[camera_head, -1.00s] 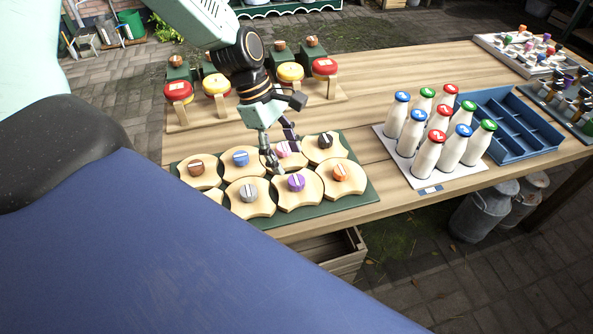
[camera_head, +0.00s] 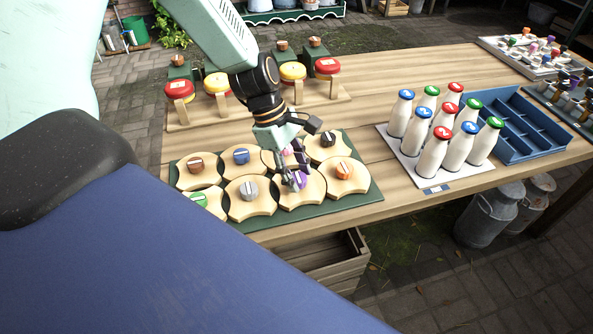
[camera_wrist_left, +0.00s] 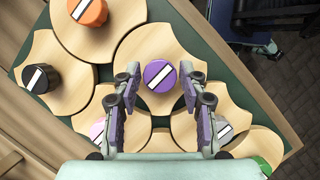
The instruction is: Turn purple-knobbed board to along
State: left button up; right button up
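The purple knob (camera_wrist_left: 160,76) has a white stripe, which runs diagonally in the left wrist view. It sits on a pale wooden board (camera_wrist_left: 150,42) with scooped edges, among similar boards; this board also shows in the head view (camera_head: 303,199). My left gripper (camera_head: 293,184) is above the purple knob and partly hides it in the head view. In the left wrist view its two fingers (camera_wrist_left: 160,80) are open, one on each side of the knob, with a gap on both sides. My right gripper is in neither view.
Neighbouring boards carry orange (camera_head: 344,170), grey (camera_head: 249,189), black (camera_head: 327,139), blue (camera_head: 241,156), brown (camera_head: 196,165) and green (camera_head: 199,200) knobs, close around on a green base (camera_head: 366,193). Capped bottles (camera_head: 433,150) and a blue crate (camera_head: 523,151) stand to the right.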

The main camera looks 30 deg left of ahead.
pick_arm(q)
jog(key=c, duration=0.7)
jog(key=shift+c, duration=0.2)
jog(key=shift+a+m, duration=0.1)
jog(key=shift+m, duration=0.2)
jog(key=m+g+p, duration=0.1)
jog(key=m, duration=0.2)
jog(key=shift+m+g+p, duration=0.3)
jog(key=shift+m+g, duration=0.1)
jog(key=m, duration=0.2)
jog(key=m+g+y+p, duration=0.1)
jog(key=m, duration=0.1)
jog(key=shift+w+m+g, duration=0.15)
jog(key=shift+m+g, duration=0.15)
jog(key=m+g+y+p, duration=0.1)
jog(key=m, duration=0.3)
jog(key=shift+d+p, duration=0.2)
jog(key=shift+p, duration=0.2)
jog(key=shift+w+d+m+g+y+p, duration=0.15)
jog(key=shift+m+y+p, duration=0.25)
jog(key=shift+m, duration=0.8)
jog(key=shift+s+a+m+g+y+p, duration=0.15)
jog(key=shift+m+y, duration=0.45)
jog(key=shift+m, duration=0.6)
jog(key=shift+w+d, duration=0.1)
